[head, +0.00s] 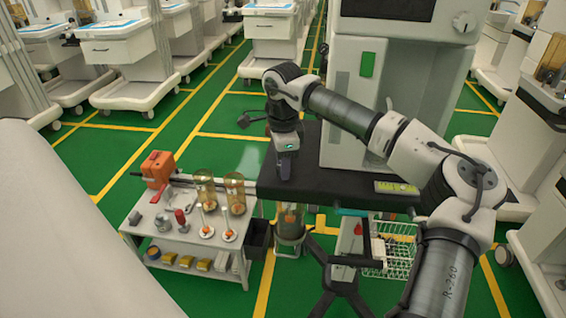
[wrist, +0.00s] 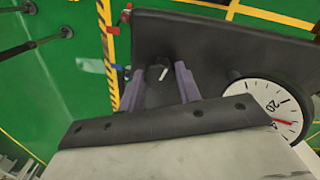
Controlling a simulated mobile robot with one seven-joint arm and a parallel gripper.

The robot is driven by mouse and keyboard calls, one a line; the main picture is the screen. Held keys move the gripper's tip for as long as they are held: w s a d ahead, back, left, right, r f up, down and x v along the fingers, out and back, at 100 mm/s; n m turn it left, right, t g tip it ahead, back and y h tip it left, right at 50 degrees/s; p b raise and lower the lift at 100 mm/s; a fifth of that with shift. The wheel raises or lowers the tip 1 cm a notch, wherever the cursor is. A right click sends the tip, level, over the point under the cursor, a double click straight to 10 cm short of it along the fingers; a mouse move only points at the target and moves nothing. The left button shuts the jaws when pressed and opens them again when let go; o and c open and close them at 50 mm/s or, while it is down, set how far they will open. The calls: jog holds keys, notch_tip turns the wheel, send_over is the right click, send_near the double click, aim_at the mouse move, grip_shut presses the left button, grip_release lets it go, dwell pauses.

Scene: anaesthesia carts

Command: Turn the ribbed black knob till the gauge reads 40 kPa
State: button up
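My gripper (head: 285,168) points down over the left part of the black worktop in the head view. In the wrist view its two purple fingers (wrist: 158,86) stand on either side of the black knob (wrist: 160,94), which has a white mark on top. I cannot tell whether the fingers touch the knob. The white round gauge (wrist: 262,95) lies to the right of the fingers, partly covered by my gripper body. Its red needle and the number 20 show; the exact reading is unclear. Knob and gauge cannot be made out in the head view.
The black worktop (head: 335,182) belongs to a grey machine (head: 352,125) standing behind my gripper. A side table (head: 150,218) with amber cylinders (head: 235,195) and an orange box (head: 158,168) stands at left. A wire basket (head: 402,262) hangs below. Green floor is open behind the side table.

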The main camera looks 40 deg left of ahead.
jog(key=c, duration=0.3)
jog(key=m, duration=0.3)
jog(key=shift+m+b, duration=0.3)
jog(key=shift+m, duration=1.7)
jog(key=o, duration=0.9)
jog(key=shift+o, duration=0.2)
